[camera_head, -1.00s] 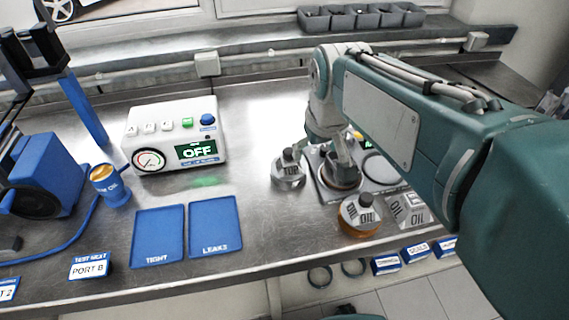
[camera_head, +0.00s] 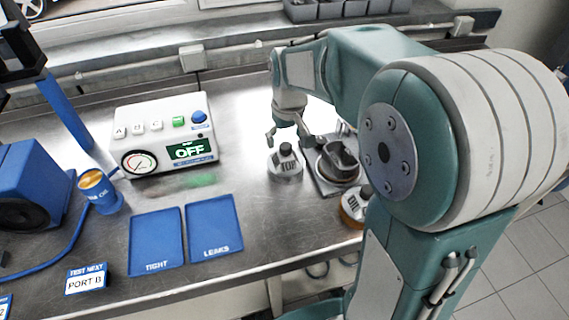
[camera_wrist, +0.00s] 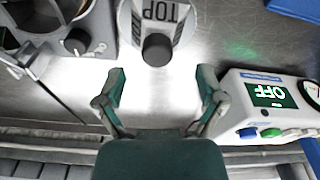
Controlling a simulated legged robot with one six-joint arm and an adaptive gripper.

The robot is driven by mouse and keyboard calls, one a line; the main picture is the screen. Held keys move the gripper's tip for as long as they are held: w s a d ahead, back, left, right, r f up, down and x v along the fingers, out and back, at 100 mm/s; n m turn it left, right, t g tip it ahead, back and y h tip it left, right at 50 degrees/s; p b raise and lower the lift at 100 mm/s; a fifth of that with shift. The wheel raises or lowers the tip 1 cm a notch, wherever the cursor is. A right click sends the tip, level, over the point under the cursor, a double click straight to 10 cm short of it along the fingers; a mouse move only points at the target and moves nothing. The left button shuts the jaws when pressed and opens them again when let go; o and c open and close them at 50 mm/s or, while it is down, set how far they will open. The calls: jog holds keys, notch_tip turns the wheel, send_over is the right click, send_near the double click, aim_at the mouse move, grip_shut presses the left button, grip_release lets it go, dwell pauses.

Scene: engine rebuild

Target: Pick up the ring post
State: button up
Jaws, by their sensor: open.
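A grey post with a black knob, labelled TOP (camera_head: 285,166), stands upright on the steel bench. It also shows at the top of the wrist view (camera_wrist: 158,28), partly cut off by the frame edge. A second post labelled OIL (camera_head: 355,205), with an amber base, stands nearer the front edge, partly hidden by my arm. My gripper (camera_head: 292,137) is open and empty, just behind and above the TOP post. In the wrist view my two fingers (camera_wrist: 161,82) are spread with bare bench between them, and the TOP post lies just beyond their tips.
A grey fixture with a dark round cup (camera_head: 338,160) stands close right of the TOP post. A white tester reading OFF (camera_head: 165,135) is to the left. Blue TIGHT (camera_head: 157,240) and LEAKS (camera_head: 214,227) mats lie front left. Bare bench separates them from the post.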

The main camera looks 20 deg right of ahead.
aim_at(285, 146)
jog(key=f, duration=0.4)
jog(key=shift+w, duration=0.2)
jog(key=shift+d+f, duration=0.1)
jog(key=shift+f, duration=0.2)
grip_shut()
